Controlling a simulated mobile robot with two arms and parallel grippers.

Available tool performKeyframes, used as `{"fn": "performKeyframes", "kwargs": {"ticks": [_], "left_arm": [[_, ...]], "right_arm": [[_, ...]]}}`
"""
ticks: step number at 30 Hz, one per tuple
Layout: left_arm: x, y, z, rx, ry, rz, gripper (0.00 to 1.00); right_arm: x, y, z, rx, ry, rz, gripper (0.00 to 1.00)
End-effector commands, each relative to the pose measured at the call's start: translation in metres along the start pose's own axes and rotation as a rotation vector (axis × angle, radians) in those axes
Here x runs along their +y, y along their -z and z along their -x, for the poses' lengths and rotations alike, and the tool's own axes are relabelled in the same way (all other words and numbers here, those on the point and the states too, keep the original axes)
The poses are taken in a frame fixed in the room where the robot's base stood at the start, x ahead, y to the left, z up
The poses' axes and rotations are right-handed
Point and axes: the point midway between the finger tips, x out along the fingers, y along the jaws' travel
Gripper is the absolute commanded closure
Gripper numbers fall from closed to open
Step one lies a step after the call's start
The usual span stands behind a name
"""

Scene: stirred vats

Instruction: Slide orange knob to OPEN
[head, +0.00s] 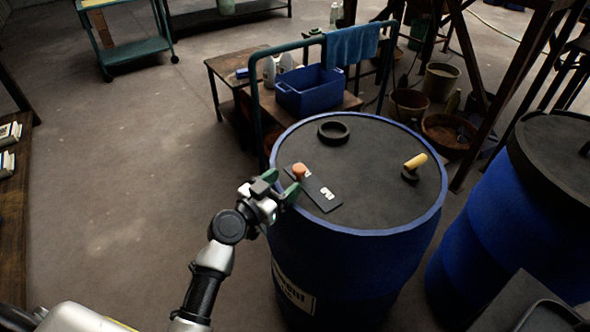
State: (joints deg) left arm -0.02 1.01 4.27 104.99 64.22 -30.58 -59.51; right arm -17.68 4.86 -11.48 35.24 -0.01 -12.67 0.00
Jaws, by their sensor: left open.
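An orange knob (299,171) stands at the upper left end of a dark plate (319,190) with white markings, on the black lid (362,205) of a blue vat (345,262). The markings are too small to read. My left gripper (279,187) is open at the lid's left rim, just left of the knob. Its green fingertips reach close to the knob; I cannot tell whether they touch it. My right gripper does not show.
The lid also bears a black ring (333,132) and a yellow handle (415,161). A second blue vat (515,230) stands at the right. Behind are a cart with a blue bin (310,90) and a blue towel (351,45). The floor at left is clear.

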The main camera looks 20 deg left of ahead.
Motion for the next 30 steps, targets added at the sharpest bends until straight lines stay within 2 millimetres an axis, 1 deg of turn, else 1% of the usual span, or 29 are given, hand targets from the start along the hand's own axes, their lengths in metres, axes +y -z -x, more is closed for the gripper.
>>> {"fn": "performKeyframes", "kwargs": {"ticks": [1, 3, 6, 9, 13, 19, 20, 30], "left_arm": [[0.000, 0.002, -0.010, 0.002, 0.001, 0.002, 0.40], [0.000, 0.002, -0.022, 0.001, 0.000, 0.003, 0.40], [-0.001, 0.000, -0.034, -0.001, 0.001, 0.002, 0.40], [0.000, 0.000, -0.042, -0.001, 0.001, 0.000, 0.40], [0.000, -0.001, -0.046, -0.002, 0.001, 0.000, 0.40], [0.000, -0.001, -0.046, -0.002, 0.001, -0.001, 0.40], [0.000, -0.001, -0.046, -0.002, 0.001, -0.001, 0.41], [0.000, -0.001, -0.045, -0.002, 0.001, -0.001, 0.93]], "right_arm": [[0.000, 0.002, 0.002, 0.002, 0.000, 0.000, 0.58], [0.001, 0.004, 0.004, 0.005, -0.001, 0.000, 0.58], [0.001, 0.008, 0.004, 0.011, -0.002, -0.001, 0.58], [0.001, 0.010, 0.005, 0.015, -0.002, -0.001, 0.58], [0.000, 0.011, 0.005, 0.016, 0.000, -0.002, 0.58], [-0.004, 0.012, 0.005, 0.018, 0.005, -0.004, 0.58], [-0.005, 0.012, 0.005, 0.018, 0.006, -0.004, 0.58], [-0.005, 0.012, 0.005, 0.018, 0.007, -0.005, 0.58]]}}
